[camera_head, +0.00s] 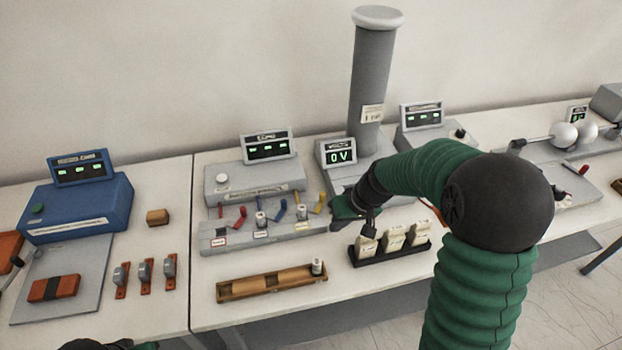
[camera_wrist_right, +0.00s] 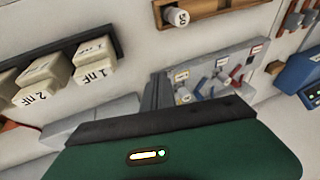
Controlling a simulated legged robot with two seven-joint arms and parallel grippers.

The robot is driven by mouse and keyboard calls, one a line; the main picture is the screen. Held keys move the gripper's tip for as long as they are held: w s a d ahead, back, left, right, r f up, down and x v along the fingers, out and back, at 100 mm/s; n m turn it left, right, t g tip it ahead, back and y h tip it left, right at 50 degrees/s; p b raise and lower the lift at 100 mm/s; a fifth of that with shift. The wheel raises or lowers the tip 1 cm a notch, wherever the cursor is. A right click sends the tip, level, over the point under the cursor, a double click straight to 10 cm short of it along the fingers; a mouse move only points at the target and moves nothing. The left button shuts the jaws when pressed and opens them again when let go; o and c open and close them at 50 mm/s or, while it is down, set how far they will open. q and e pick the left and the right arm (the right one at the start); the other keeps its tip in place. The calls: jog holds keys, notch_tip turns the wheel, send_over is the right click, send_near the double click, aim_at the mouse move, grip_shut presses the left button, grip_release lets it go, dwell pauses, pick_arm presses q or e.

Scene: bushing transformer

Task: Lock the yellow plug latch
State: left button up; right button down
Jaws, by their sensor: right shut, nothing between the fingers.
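The yellow latch (camera_head: 320,203) is a small lever at the right end of the grey socket panel (camera_head: 235,240), tilted up. A white plug (camera_head: 302,212) stands just left of it. My right gripper (camera_head: 340,222) is shut and empty, just right of the latch at the panel's right end; I cannot tell whether they touch. In the right wrist view the shut fingers (camera_wrist_right: 155,92) point at the panel (camera_wrist_right: 222,60), and they and the gripper body hide part of its near end. Only a dark and green piece of my left arm shows at the bottom edge.
A red latch (camera_head: 239,217) and a blue latch (camera_head: 280,210) sit further left. A black rack (camera_head: 392,254) with white blocks stands right of the gripper. A wooden tray (camera_head: 262,292) with one white plug lies in front. A grey column (camera_head: 371,90) rises behind.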

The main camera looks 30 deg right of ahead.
jog(key=w+d+t, duration=0.1)
jog(key=w+d, duration=0.4)
jog(key=m+t+y, duration=0.1)
jog(key=t, duration=0.1)
send_near(336, 192)
jog(key=r, duration=0.2)
pick_arm(q)
jog(key=shift+w+r+p, duration=0.45)
jog(key=shift+w+r, duration=0.1)
pick_arm(e)
jog(key=shift+s+a+f, duration=0.15)
jog(key=shift+s+a, duration=0.3)
jog(key=shift+s, duration=0.05)
jog(key=shift+a, duration=0.1)
